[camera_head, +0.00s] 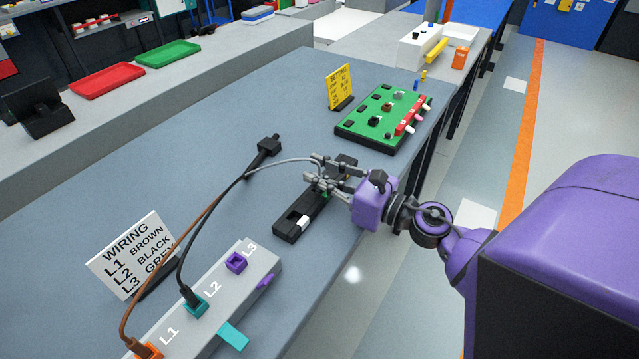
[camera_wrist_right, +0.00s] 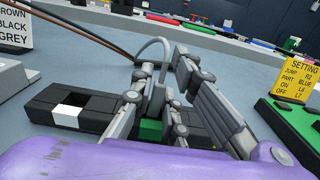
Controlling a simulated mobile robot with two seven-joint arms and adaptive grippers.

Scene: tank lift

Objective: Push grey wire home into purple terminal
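The grey wire (camera_head: 290,161) arcs from a black connector (camera_head: 268,145) on the bench to my right gripper (camera_head: 324,176). In the right wrist view the wire (camera_wrist_right: 163,48) bends down between the fingers of my right gripper (camera_wrist_right: 159,92), which look closed around its grey end. The fingers are over a long black fixture (camera_head: 290,222) with a white patch and a green part (camera_wrist_right: 151,129). Whether the wire end sits in that fixture is hidden. The purple terminal (camera_head: 236,262), marked L3, is on the grey block (camera_head: 215,296) at lower left, with no wire in it. My left gripper is out of view.
A brown wire (camera_head: 165,262) runs to the orange terminal L1 (camera_head: 147,351), a black wire (camera_head: 181,262) to the teal terminal L2 (camera_head: 195,305). A wiring sign (camera_head: 133,254) stands behind the block. A green board (camera_head: 384,119) and yellow sign (camera_head: 339,87) stand farther back.

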